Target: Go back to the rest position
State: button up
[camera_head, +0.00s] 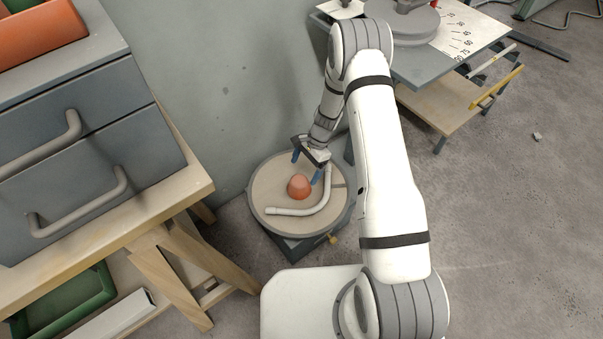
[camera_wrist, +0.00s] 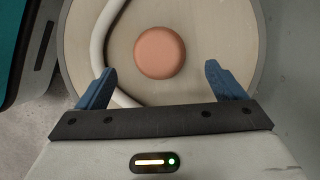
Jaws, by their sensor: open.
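My gripper (camera_head: 306,170) is low over a round beige turntable (camera_head: 268,180), with its blue fingers spread apart. In the wrist view my gripper (camera_wrist: 168,88) is open, with nothing between the fingers. An orange rounded knob (camera_head: 298,186) stands near the middle of the turntable; it also shows in the wrist view (camera_wrist: 160,52), beyond the fingertips. A bent white conduit (camera_head: 314,208) lies on the turntable, curving around the knob's right and near sides. In the wrist view the conduit (camera_wrist: 98,42) passes left of the knob and runs under the left finger. I cannot tell whether that finger touches it.
A workbench with grey drawers (camera_head: 90,150) stands at the left, with a green tray (camera_head: 62,300) below. A wall rises behind the turntable. A cart with a grey disc and a marked scale (camera_head: 465,35) stands at the upper right. The floor at right is mostly clear.

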jog(key=shift+w+d+r, duration=0.15)
jog(key=shift+d+r, duration=0.05)
jog(key=shift+r, duration=0.35)
